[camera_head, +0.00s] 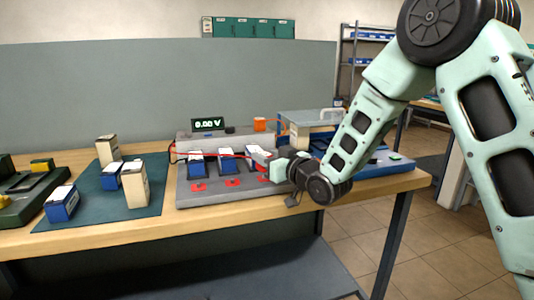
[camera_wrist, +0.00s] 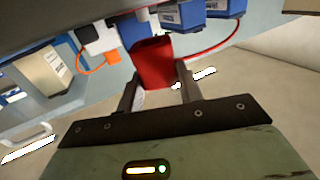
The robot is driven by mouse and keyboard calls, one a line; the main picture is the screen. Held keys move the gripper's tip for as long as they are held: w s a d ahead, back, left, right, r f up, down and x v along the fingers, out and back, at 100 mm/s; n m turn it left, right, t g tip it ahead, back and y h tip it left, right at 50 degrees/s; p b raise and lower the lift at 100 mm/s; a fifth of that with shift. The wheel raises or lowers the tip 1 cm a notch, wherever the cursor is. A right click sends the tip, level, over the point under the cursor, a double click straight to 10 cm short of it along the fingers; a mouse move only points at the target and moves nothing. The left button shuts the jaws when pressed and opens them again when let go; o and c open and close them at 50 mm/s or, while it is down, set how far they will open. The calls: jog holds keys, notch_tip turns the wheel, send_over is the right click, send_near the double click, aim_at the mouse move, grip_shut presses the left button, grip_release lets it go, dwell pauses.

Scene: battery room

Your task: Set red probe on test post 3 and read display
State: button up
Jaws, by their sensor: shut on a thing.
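My gripper (camera_head: 276,167) is over the right end of the grey test stand (camera_head: 185,200). In the wrist view its fingers (camera_wrist: 157,88) are shut on the red probe (camera_wrist: 153,63). A red cable (camera_head: 222,155) runs from the stand's left side toward the gripper. The display (camera_head: 208,124) at the back of the stand reads 0.00 V. Red marks (camera_head: 232,183) lie along the stand's front, before blue battery blocks (camera_head: 197,168). The rightmost mark (camera_head: 264,179) is just below the gripper. Whether the probe tip touches a post is hidden, and I cannot read post numbers.
A dark green mat (camera_head: 80,212) at left carries beige boxes (camera_head: 135,190) and blue boxes (camera_head: 62,204). A clear-topped case (camera_head: 310,117) is behind my gripper. The wooden table's (camera_head: 130,235) front strip is clear.

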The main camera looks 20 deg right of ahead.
jog(key=shift+f+b, duration=0.3)
jog(key=shift+f, duration=0.55)
jog(key=shift+f+b, duration=0.65)
jog(key=shift+b, duration=0.4)
dwell(1.0)
jog(key=o, duration=0.8)
jog(key=b+v, duration=0.2)
jog(key=v, duration=0.9)
dwell(0.5)
